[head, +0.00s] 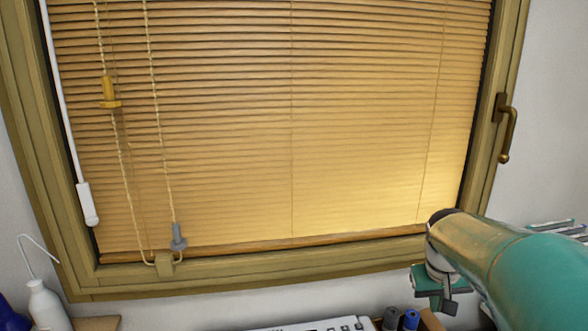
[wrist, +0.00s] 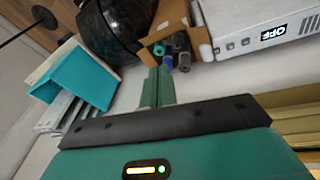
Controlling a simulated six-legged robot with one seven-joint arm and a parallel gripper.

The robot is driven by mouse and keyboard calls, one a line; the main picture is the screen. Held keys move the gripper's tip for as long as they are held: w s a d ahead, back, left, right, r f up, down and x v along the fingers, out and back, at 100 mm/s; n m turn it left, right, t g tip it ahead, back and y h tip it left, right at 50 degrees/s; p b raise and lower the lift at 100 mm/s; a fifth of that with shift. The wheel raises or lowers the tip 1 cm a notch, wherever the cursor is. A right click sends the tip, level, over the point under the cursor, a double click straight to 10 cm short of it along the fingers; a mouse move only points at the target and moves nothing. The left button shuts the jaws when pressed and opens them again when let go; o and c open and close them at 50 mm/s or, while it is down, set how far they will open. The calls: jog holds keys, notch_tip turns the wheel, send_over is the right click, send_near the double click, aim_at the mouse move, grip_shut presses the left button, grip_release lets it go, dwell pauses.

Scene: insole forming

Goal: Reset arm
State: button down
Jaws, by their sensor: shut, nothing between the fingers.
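My arm (head: 520,262) reaches in from the right edge of the head view, in front of the lower right of the window. My gripper (wrist: 159,72) shows in the wrist view as two green fingers closed together, with nothing between them. Their tips appear just in front of a small cardboard box (wrist: 190,18) holding dark and blue cylinders (wrist: 181,45); the gap between them cannot be judged. In the head view the gripper is partly hidden by the arm.
A window with a lowered blind (head: 290,120) and a brass handle (head: 507,135) fills the head view. A white wash bottle (head: 47,305) stands lower left. A white device (wrist: 262,28) with a display, a black rounded object (wrist: 118,30) and a teal holder (wrist: 85,78) surround the gripper.

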jog(key=s+a+r+n+t+y, duration=0.1)
jog(key=s+a, duration=0.6)
jog(key=a, duration=0.2)
jog(key=s+a+r+n+t+y, duration=0.1)
jog(key=s+a+t, duration=0.1)
jog(key=s+a, duration=0.6)
jog(key=shift+a+r+t, duration=0.3)
jog(key=shift+a+r, duration=0.1)
jog(key=shift+s, duration=0.1)
